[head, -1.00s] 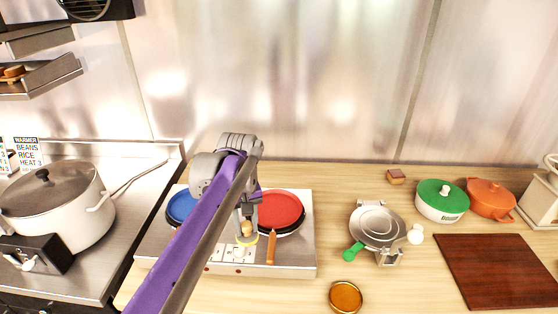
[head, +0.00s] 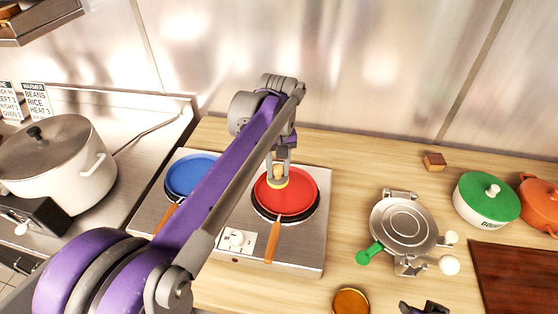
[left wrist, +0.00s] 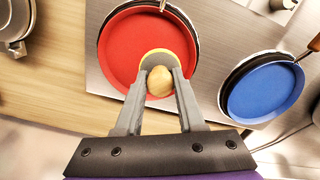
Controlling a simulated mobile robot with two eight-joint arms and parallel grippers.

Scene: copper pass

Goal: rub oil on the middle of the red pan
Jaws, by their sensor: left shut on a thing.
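The red pan (head: 300,190) sits on the right burner of the steel hot plate, its wooden handle toward me. My left gripper (head: 279,168) is shut on the round wooden knob (left wrist: 160,82) of an oil pad (head: 277,184) with a yellowish rim. The pad is over the red pan's inner face, left of and behind its middle in the head view. A small dish of amber oil (head: 351,302) is at the front.
A blue pan (head: 190,172) is on the left burner, partly behind my left arm. A round steel press (head: 404,222) with a green handle stands to the right. Part of my right gripper (head: 425,308) appears to show at the bottom edge.

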